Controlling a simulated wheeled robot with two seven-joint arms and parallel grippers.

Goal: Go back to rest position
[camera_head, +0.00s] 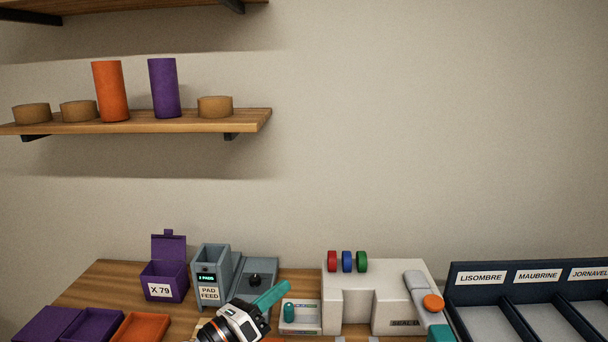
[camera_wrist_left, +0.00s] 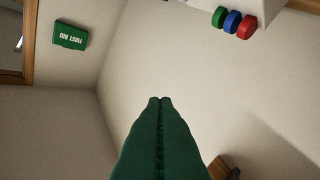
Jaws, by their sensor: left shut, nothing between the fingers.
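My left gripper (camera_head: 284,287) comes in from the bottom of the head view, with teal fingers angled up and right in front of the grey pad feed unit. In the left wrist view its fingers (camera_wrist_left: 160,100) lie together, shut and empty, with wall behind them. The white press machine (camera_head: 390,285) stands right of it, with red, blue and green discs on top and an orange knob at its right. The discs also show upside down in the left wrist view (camera_wrist_left: 233,21).
The pad feed unit (camera_head: 208,275) and an open purple X 79 box (camera_head: 165,280) stand behind and left of the left gripper. Purple and orange trays (camera_head: 140,328) lie front left. Labelled dark bins (camera_head: 470,297) stand right. A wall shelf (camera_head: 180,125) holds cylinders.

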